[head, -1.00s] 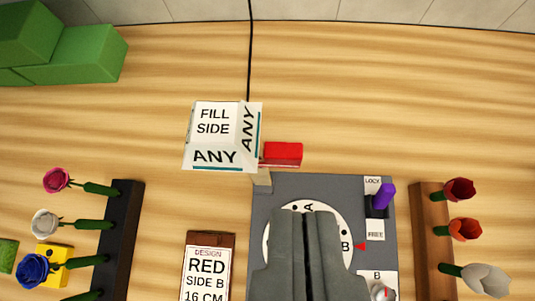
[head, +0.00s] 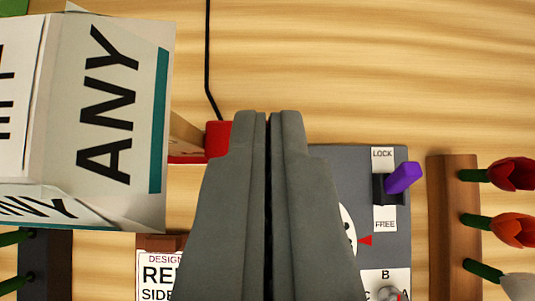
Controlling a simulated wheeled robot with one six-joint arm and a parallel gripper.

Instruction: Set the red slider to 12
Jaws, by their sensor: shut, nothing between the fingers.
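A red block (head: 216,137), which looks like the red slider, shows just left of my gripper's fingertips. It sits by the back left corner of the grey panel (head: 395,236). My gripper (head: 267,117) is shut and empty, pointing away across the panel, and its fingers cover part of the block's right side. I cannot tell whether they touch it. No scale or number for the slider is readable in this view.
A white box marked ANY (head: 110,110) stands large at the left. A purple lever (head: 403,177) sits between LOCK and FREE labels. A brown rack (head: 455,225) holds flowers at the right. A design card (head: 158,275) lies front left.

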